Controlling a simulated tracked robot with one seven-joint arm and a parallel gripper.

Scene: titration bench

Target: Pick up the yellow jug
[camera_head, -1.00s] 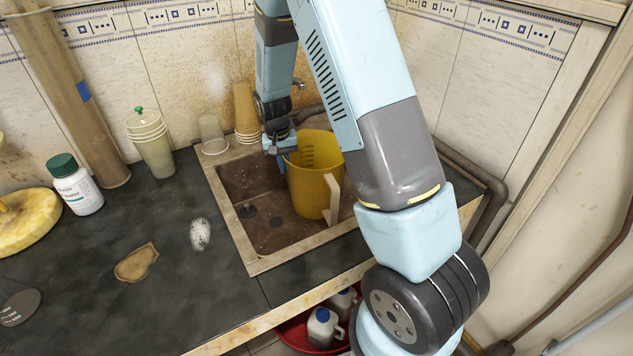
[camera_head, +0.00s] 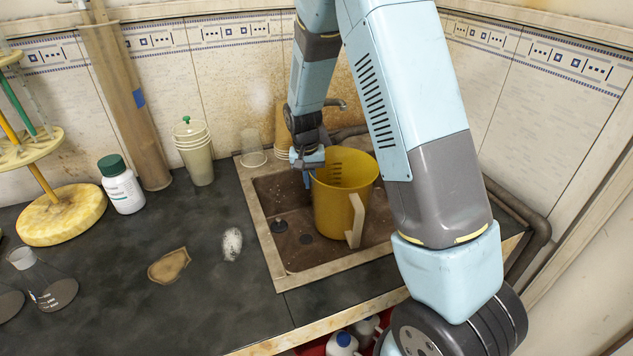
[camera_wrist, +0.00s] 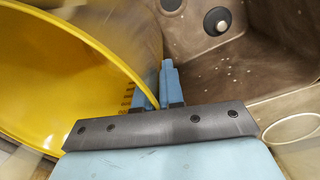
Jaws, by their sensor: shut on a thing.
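The yellow jug (camera_head: 337,204) is upright in the head view, over the sink (camera_head: 272,258), with its pale handle (camera_head: 355,220) toward the front right. My gripper (camera_head: 308,168) is at the jug's left rim. In the wrist view the jug (camera_wrist: 60,75) fills the left side, and my gripper's blue fingers (camera_wrist: 158,88) are shut on its rim wall. The jug's base looks close to the sink floor; whether it touches cannot be told.
A clear cup (camera_head: 252,148) and stacked tan cups (camera_head: 284,125) stand behind the sink. Left on the dark counter are pale stacked cups (camera_head: 195,158), a green-capped bottle (camera_head: 121,188), a yellow round stand (camera_head: 62,215) and a flask (camera_head: 45,280).

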